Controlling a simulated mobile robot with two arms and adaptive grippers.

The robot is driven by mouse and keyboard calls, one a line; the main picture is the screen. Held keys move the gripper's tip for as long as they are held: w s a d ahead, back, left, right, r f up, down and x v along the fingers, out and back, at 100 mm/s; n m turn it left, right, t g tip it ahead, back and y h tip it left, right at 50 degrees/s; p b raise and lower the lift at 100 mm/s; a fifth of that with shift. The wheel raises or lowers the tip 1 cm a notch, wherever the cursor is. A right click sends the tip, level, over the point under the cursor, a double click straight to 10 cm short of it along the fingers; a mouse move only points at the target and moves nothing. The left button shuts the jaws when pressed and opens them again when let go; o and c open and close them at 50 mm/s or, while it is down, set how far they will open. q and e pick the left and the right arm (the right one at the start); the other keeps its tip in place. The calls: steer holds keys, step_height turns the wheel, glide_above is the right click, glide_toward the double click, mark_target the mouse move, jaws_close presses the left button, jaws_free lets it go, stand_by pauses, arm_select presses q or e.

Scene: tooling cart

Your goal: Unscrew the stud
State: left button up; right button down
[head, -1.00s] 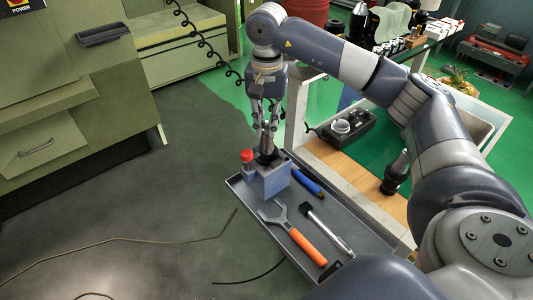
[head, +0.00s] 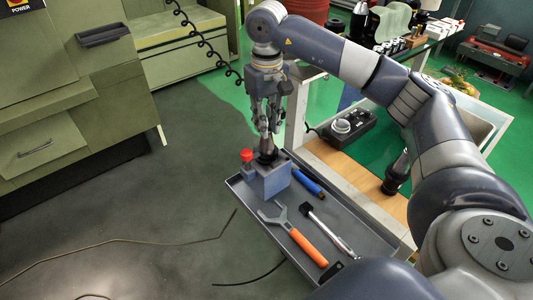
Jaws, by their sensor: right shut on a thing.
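My right gripper (head: 267,130) comes down from above, fingers pointing down, shut on the stud (head: 266,146). The stud is a small metallic piece, partly hidden between the fingertips. It stands upright at a black collar (head: 267,158) on top of a blue-grey block (head: 272,182). I cannot tell how deep its lower end sits. The block stands at the far left end of a grey tray (head: 370,228). My left gripper is not in view.
An orange-handled wrench (head: 302,243), a metal-shafted tool (head: 330,230) and a blue-handled tool (head: 308,183) lie in the tray. A black device (head: 345,131) sits on the wooden bench (head: 335,157). Open floor lies left of the tray.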

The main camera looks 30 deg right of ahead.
steer(key=shift+n, duration=0.7)
steer(key=c, duration=1.4)
jaws_free()
steer(key=shift+c, duration=0.2)
